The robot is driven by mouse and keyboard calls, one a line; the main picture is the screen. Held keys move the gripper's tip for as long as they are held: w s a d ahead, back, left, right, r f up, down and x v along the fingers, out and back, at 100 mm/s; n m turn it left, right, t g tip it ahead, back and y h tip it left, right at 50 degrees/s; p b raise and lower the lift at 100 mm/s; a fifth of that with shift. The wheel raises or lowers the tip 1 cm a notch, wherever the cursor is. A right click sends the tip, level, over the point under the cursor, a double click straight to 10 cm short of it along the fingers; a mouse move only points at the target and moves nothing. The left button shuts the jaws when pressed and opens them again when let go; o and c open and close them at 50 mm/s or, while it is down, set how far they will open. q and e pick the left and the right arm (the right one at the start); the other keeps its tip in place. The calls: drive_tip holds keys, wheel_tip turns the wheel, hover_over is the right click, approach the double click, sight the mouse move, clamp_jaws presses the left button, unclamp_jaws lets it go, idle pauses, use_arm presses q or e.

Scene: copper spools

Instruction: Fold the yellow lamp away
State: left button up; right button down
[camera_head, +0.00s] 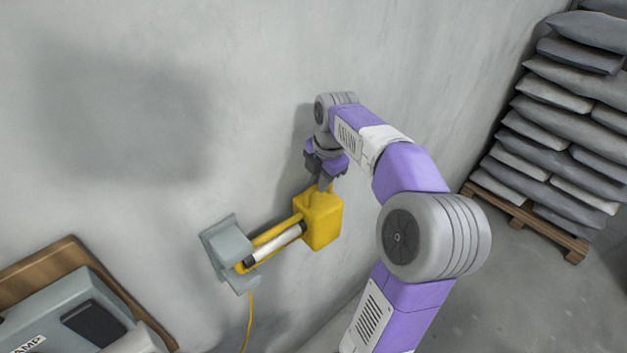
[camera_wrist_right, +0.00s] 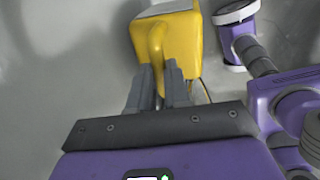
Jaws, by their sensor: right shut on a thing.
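The yellow lamp (camera_head: 318,221) has a boxy yellow head on a yellow arm. The arm runs down and left to a grey wall bracket (camera_head: 226,252). A white tube with dark ends lies along the arm. My right gripper (camera_head: 324,186) is above the lamp's head, its fingers pointing down at it. In the right wrist view the fingers (camera_wrist_right: 160,85) are shut on a yellow handle (camera_wrist_right: 157,44) that sticks out from the lamp head (camera_wrist_right: 178,32). My left gripper is not in view.
A yellow cable (camera_head: 249,318) hangs from the bracket. A grey machine (camera_head: 62,322) on a wooden board (camera_head: 82,252) stands at lower left. Grey sacks (camera_head: 570,125) are stacked on a wooden pallet (camera_head: 522,218) at right. The floor between is clear.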

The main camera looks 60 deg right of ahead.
drive_tip(key=shift+r, duration=0.1)
drive_tip(key=c, duration=1.1)
unclamp_jaws()
wheel_tip(320, 180, up, 7)
drive_tip(key=s, duration=0.1)
drive_tip(key=shift+s+a+r, duration=0.2)
